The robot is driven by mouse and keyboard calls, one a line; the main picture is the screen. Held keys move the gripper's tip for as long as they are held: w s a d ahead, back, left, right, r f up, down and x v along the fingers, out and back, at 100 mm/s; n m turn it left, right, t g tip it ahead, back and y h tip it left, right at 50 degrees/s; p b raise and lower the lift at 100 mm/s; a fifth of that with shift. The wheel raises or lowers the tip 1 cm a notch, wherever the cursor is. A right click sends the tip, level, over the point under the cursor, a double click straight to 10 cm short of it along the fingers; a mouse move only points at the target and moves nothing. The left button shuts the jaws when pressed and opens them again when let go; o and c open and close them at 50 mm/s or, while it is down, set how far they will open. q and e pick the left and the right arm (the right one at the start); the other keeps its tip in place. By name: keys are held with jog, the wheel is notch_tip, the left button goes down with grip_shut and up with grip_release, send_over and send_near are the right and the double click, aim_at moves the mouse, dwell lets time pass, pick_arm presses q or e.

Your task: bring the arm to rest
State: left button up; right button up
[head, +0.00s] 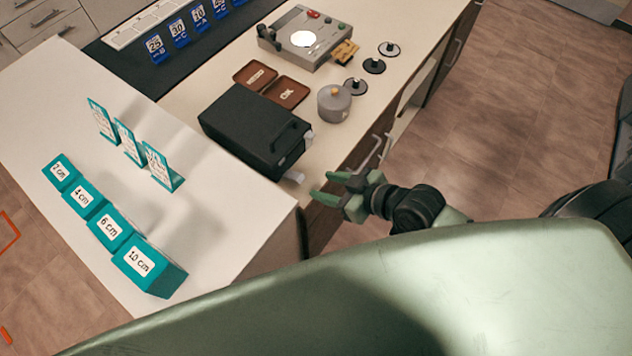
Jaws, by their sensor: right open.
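My right gripper (328,188) has green fingers and a dark wrist. It is open, with nothing seen between its fingers. It hangs just off the front edge of the counter, close to the front of a black box-shaped device (250,130). Whether a fingertip touches the device's light tab cannot be told. My right arm (415,207) comes in from the right. My left gripper is not in view. A large green part of my own body fills the bottom of the picture.
Teal blocks (112,228) with centimetre labels and teal upright cards (128,143) stand on the white table (225,235). Behind my gripper are a grey pot (334,103), brown trays (287,92), black discs (374,66) and a grey machine (305,38). Floor (500,120) at right is clear.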

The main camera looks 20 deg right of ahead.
jog(key=shift+s+d+r, duration=0.25)
jog(key=shift+s+r, duration=0.1)
jog(key=shift+s, duration=0.05)
jog(key=s+d+f+m+g+h+b, duration=0.15)
jog(key=d+f, duration=0.25)
jog(key=f, duration=0.5)
jog(key=s+d+f+m+h, duration=0.1)
jog(key=s+d+f+h, duration=0.15)
jog(key=f, duration=0.75)
jog(key=s+d+f+m+g+h+b, duration=0.15)
jog(key=d+f, duration=0.25)
jog(key=f, duration=0.5)
jog(key=s+a+f+g+b, duration=0.1)
jog(key=s+f+g, duration=0.1)
jog(key=s+f, duration=0.7)
jog(key=s+a+f+g+b, duration=0.1)
jog(key=s+a+f+g, duration=0.1)
jog(key=s+f, duration=0.8)
jog(key=s+g, duration=0.1)
jog(key=s, duration=0.4)
jog(key=shift+s+a+f, duration=0.25)
jog(key=shift+s+a, duration=0.05)
jog(key=shift+s, duration=0.1)
jog(key=shift+h, duration=0.25)
